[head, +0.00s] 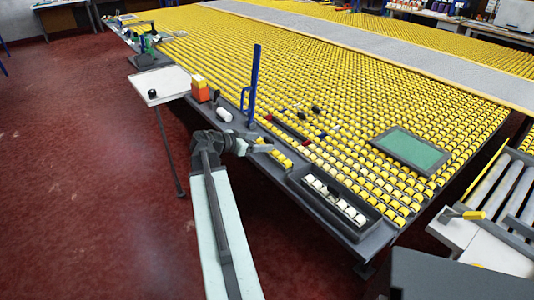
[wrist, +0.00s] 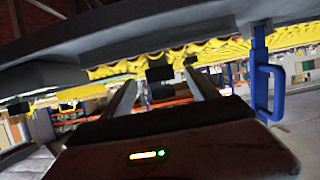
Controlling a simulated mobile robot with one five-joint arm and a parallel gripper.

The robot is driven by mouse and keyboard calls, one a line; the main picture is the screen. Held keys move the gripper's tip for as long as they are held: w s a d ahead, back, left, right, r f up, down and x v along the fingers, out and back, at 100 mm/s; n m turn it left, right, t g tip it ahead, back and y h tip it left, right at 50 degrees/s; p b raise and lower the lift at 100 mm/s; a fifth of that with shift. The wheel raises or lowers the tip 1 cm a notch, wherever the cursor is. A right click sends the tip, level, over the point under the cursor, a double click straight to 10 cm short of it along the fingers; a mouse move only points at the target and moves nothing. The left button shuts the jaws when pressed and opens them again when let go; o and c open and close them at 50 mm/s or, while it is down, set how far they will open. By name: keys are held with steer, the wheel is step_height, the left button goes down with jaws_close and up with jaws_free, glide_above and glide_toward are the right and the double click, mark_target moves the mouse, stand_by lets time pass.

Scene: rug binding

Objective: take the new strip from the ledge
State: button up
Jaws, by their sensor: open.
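My gripper (head: 262,147) is at the grey ledge (head: 235,128) along the near side of the roller table, in the head view. In the wrist view my gripper (wrist: 160,82) has its two fingers apart, with a small dark block (wrist: 160,73) seen in the gap beyond them. I cannot tell whether that block is part of the strip. A thin dark strip-like piece (head: 287,127) with red on it lies just beyond my gripper in the head view. I cannot tell if it is the new strip. My gripper holds nothing visible.
A blue upright with a handle (head: 252,85) stands close behind my gripper; its handle (wrist: 264,90) is at the right in the wrist view. A white cylinder (head: 224,114) and orange box (head: 200,93) are to the left. A dark tray (head: 318,208) is to the right.

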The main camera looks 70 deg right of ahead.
mark_target(267, 140)
steer(key=b+x, duration=0.1)
steer(key=x, duration=0.3)
steer(key=shift+s+d, duration=0.15)
steer(key=shift+d, duration=0.2)
steer(key=shift+r, duration=0.1)
jaws_close()
